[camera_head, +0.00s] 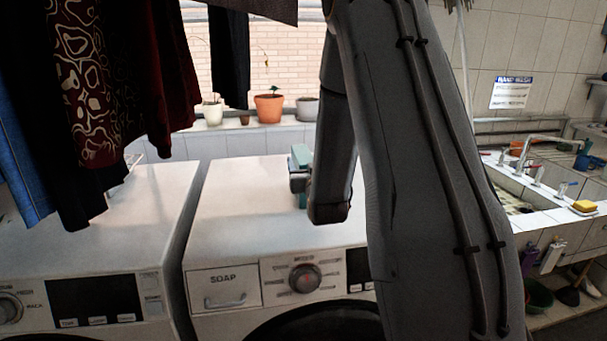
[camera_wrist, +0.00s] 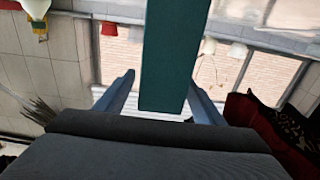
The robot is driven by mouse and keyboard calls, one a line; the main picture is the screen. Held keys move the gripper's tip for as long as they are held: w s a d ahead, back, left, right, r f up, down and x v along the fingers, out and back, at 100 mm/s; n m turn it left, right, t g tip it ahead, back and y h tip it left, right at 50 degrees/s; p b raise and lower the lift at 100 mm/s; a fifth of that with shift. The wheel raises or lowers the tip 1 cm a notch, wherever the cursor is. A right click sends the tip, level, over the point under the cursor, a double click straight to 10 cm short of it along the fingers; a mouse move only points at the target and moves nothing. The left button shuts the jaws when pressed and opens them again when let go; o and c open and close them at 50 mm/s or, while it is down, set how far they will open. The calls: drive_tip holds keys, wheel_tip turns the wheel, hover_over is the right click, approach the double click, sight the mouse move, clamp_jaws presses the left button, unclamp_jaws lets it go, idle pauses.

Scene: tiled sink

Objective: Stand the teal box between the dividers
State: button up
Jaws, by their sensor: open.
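The teal box (camera_wrist: 172,50) is a long flat-faced shape in the wrist view, reaching from the top edge down between my fingers. In the head view a small teal part of the box (camera_head: 301,154) shows beside my gripper (camera_head: 299,182), above the right-hand washing machine. My arm hides much of this area.
Two white washing machines (camera_head: 235,225) stand side by side with a narrow gap. Clothes (camera_head: 115,80) hang at the upper left. Potted plants (camera_head: 268,108) line the window sill. A tiled sink (camera_head: 530,195) is at the right. The visible machine tops look mostly clear.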

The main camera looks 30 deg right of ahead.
drive_tip(key=shift+f+p+x, duration=0.15)
drive_tip(key=shift+p+x, duration=0.3)
drive_tip(key=shift+x, duration=0.55)
drive_tip(key=shift+f+p+x, duration=0.1)
drive_tip(key=shift+p+x, duration=0.35)
drive_tip(key=shift+x, duration=0.55)
clamp_jaws()
